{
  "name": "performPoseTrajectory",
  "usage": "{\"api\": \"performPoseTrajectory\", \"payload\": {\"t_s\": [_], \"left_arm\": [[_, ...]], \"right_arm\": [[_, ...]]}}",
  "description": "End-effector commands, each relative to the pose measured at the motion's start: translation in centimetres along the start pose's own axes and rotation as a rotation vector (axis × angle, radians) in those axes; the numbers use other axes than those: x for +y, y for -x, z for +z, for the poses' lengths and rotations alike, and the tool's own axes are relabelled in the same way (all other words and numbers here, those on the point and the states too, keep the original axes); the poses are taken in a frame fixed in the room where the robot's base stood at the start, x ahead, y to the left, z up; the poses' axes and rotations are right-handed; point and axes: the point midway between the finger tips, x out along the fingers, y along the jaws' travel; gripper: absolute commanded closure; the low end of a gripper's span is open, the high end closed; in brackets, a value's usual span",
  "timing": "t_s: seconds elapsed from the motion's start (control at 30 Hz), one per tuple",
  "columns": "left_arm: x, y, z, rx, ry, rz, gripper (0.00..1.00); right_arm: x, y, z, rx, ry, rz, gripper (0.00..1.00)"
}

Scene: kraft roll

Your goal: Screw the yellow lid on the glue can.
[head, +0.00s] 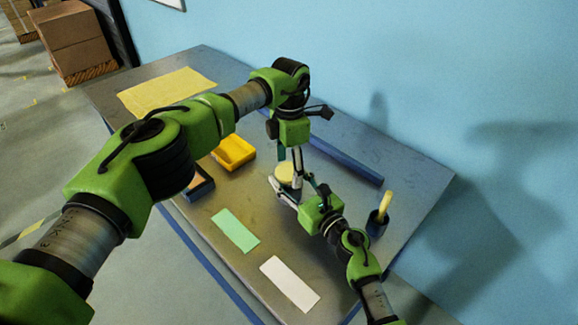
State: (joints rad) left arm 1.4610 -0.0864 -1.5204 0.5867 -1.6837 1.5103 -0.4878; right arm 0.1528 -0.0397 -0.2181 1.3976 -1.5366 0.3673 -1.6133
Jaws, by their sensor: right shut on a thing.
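The pale yellow lid (285,173) shows as a round disc near the middle of the table, at the top of what looks like the glue can, whose body is mostly hidden. I cannot tell whether the lid is seated or threaded. My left gripper (292,174) points down from above, its fingers at the lid. The picture is too small to tell whether they close on it. My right gripper (287,190) reaches in low from the lower right and is shut on the can just below the lid.
The grey table (335,240) holds a yellow bin (234,152), a blue-grey box (199,190), a yellow sheet (165,92), a green card (235,231) and a white card (290,283). A blue bar (345,163) lies behind. A dark cup (377,223) holds a yellow-handled item.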

Motion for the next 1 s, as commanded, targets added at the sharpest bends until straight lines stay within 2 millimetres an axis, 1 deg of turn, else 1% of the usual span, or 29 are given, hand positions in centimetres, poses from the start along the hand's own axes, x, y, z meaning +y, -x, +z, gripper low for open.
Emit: {"api": "performPoseTrajectory", "payload": {"t_s": [0.33, 0.47, 0.6, 0.7, 0.93, 0.97, 1.0], "left_arm": [[0.0, 0.1, 0.0, 0.001, -0.001, 0.0, 0.34], [0.0, 1.3, 0.0, 0.0, -0.001, 0.001, 0.34], [0.1, 3.2, 0.0, 0.0, -0.001, 0.002, 0.34], [0.0, 4.2, 0.0, 0.0, -0.001, 0.0, 0.34], [0.0, 4.4, 0.0, 0.001, 0.0, -0.001, 0.34], [0.0, 4.4, 0.0, 0.001, 0.0, -0.001, 0.37], [0.0, 4.4, 0.0, 0.001, 0.001, -0.001, 0.38]], "right_arm": [[0.0, 0.0, -0.1, 0.001, 0.0, 0.001, 1.0], [0.0, 0.0, -0.1, 0.001, 0.0, 0.001, 1.0], [0.0, 0.0, -0.1, 0.001, 0.0, 0.001, 1.0], [0.0, 0.0, -0.1, 0.001, 0.0, 0.001, 1.0], [0.0, 0.0, -0.1, 0.001, 0.0, 0.001, 1.0], [0.0, 0.0, -0.1, 0.001, 0.0, 0.001, 1.0], [0.0, 0.0, -0.1, 0.001, 0.0, 0.001, 1.0]]}}
